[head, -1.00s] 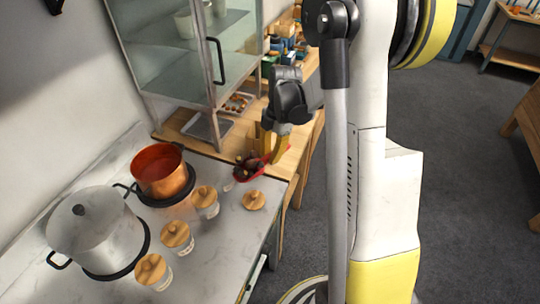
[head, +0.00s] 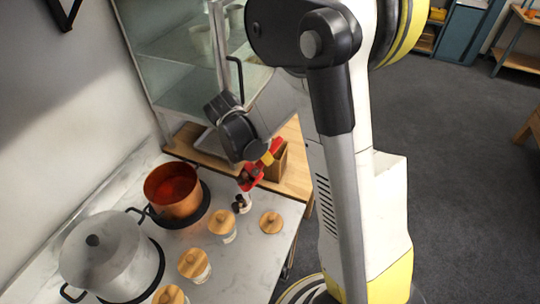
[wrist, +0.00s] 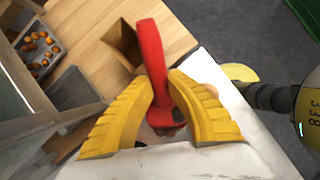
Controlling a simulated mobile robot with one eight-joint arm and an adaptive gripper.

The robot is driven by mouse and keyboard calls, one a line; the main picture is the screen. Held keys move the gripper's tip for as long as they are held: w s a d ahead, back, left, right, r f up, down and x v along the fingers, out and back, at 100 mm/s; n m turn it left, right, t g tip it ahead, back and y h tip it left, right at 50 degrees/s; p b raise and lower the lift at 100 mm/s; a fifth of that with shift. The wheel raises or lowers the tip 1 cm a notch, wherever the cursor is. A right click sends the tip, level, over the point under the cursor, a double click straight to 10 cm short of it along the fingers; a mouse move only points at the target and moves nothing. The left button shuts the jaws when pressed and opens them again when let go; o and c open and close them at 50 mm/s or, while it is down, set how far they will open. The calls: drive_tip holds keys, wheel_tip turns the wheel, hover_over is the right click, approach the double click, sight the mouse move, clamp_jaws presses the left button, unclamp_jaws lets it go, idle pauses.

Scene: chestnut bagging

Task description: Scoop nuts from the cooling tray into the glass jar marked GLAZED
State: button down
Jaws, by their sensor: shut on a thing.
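My gripper (head: 266,160) is shut on a red scoop (head: 252,178). In the wrist view its yellow fingers (wrist: 160,80) clamp the red scoop (wrist: 151,45) from both sides. In the head view the scoop is tilted steeply, its bowl end down. Several dark nuts (head: 240,205) show just below it, at a small open jar. I cannot tell which nuts are inside the jar and which are falling. The jar's label cannot be read. The cooling tray (wrist: 24,62), holding orange-brown nuts, lies on the wooden surface at the upper left of the wrist view.
A loose wooden lid (head: 271,222) lies right of the open jar. Lidded jars (head: 222,228) stand in front. A copper pot (head: 173,190) and a steel pot (head: 98,250) stand left. A wooden box (head: 280,165) is behind the scoop, and a glass cabinet (head: 170,60) beyond.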

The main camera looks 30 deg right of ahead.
sight(274, 151)
drive_tip(key=a+h+b, duration=0.1)
drive_tip(key=a+r+h+b, duration=0.1)
drive_tip(key=a+h, duration=0.1)
drive_tip(key=a+r+h+b, duration=0.1)
drive_tip(key=shift+s+a+r+h+b, duration=0.2)
drive_tip(key=shift+h+b, duration=0.1)
drive_tip(key=shift+b, duration=0.1)
drive_tip(key=shift+a+r+t+h+b, duration=0.3)
drive_tip(key=shift+a+r+h+b, duration=0.2)
drive_tip(key=shift+h, duration=0.1)
drive_tip(key=shift+d, duration=0.1)
drive_tip(key=d+y+p, duration=0.1)
drive_tip(key=d+f+y, duration=0.1)
drive_tip(key=d+y+p, duration=0.1)
drive_tip(key=d, duration=0.1)
drive_tip(key=shift+f+y+p, duration=0.25)
drive_tip(key=shift+y+p, duration=0.1)
drive_tip(key=shift+y, duration=0.05)
drive_tip(key=shift+w+d+f+g+y+b, duration=0.15)
drive_tip(key=shift+d+f+g+y, duration=0.15)
drive_tip(key=shift+d+y, duration=0.9)
drive_tip(key=shift+w+d+f+g+y+b, duration=0.1)
drive_tip(key=shift+d+f+g+y+b, duration=0.2)
drive_tip(key=shift+y, duration=1.55)
drive_tip(key=shift+w+d+f+g+y+b, duration=0.15)
drive_tip(key=shift+d+f+y, duration=0.2)
drive_tip(key=shift+d+y, duration=0.85)
drive_tip(key=shift+a+f+y, duration=0.1)
drive_tip(key=shift+a+y, duration=0.2)
drive_tip(key=shift+y, duration=0.05)
